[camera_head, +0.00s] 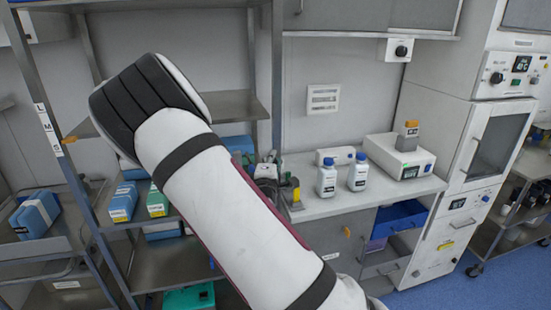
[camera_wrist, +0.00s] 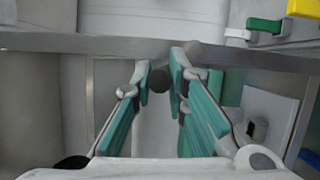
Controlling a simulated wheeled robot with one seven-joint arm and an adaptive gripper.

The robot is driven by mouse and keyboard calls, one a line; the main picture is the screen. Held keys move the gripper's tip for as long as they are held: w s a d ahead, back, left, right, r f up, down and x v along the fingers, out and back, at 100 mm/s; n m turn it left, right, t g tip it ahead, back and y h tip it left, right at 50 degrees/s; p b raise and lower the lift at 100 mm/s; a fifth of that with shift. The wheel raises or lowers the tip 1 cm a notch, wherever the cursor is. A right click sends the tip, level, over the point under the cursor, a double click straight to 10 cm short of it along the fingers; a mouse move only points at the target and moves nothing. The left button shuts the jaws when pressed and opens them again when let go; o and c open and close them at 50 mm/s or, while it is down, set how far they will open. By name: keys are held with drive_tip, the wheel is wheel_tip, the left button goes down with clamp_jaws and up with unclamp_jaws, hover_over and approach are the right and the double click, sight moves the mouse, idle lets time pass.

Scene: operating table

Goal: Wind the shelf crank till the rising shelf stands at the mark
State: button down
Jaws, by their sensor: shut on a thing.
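In the wrist view my gripper (camera_wrist: 161,72) has its teal fingers closed around a dark round crank knob (camera_wrist: 160,80) just below a grey metal edge. The rest of the crank is hard to make out. In the head view my arm covers the middle of the shelf rack, and my gripper and the crank are hidden behind it. A grey shelf (camera_head: 235,104) shows on both sides of my arm. An orange tab (camera_head: 70,139) at its left end lies beside the lowest of the white letter labels (camera_head: 56,146) on the left post. I cannot tell which label is the mark.
Blue boxes (camera_head: 123,202) and a green box (camera_head: 157,201) stand on a lower shelf. The bench (camera_head: 330,205) at right holds two white bottles (camera_head: 327,181) and a white device (camera_head: 395,158).

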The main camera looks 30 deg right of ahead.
drive_tip(key=shift+w+a+f+n+t, duration=0.1)
drive_tip(key=shift+a+f+n+t, duration=0.15)
drive_tip(key=shift+n, duration=0.55)
drive_tip(key=shift+f, duration=0.1)
drive_tip(key=c, duration=1.6)
unclamp_jaws()
drive_tip(key=shift+d, duration=0.1)
drive_tip(key=v, duration=1.2)
drive_tip(key=shift+f, duration=0.15)
